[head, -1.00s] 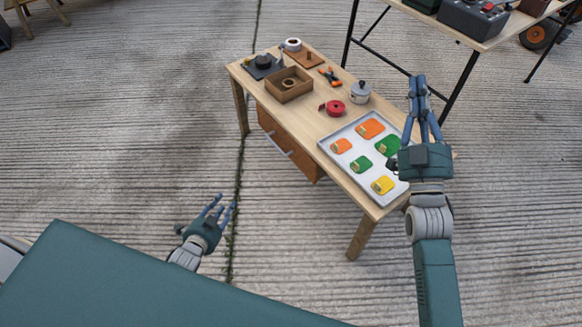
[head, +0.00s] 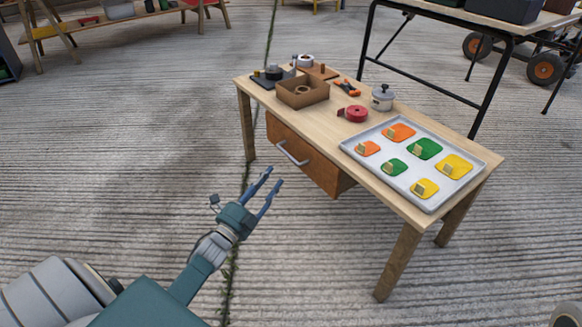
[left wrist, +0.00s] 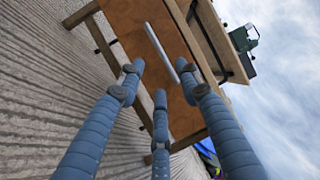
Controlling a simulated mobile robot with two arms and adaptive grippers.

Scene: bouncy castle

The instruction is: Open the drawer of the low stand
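The low stand (head: 420,204) is a light wooden table with a brown drawer (head: 318,168) under its top. The drawer front looks shut and has a pale bar handle (head: 291,153). My left gripper (head: 272,181) is open and empty, in front of the drawer and short of the handle, its fingers pointing toward it. In the left wrist view the drawer front (left wrist: 130,22) fills the upper middle, and the handle (left wrist: 157,46) lies just beyond the spread fingers, apparently not touched. My right gripper is out of view.
On the stand are a tray (head: 350,149) with coloured pieces, a small pot (head: 382,98), a red round item (head: 356,113) and an open brown box (head: 303,97). A black-framed table (head: 493,92) stands behind. The concrete floor before the drawer is clear.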

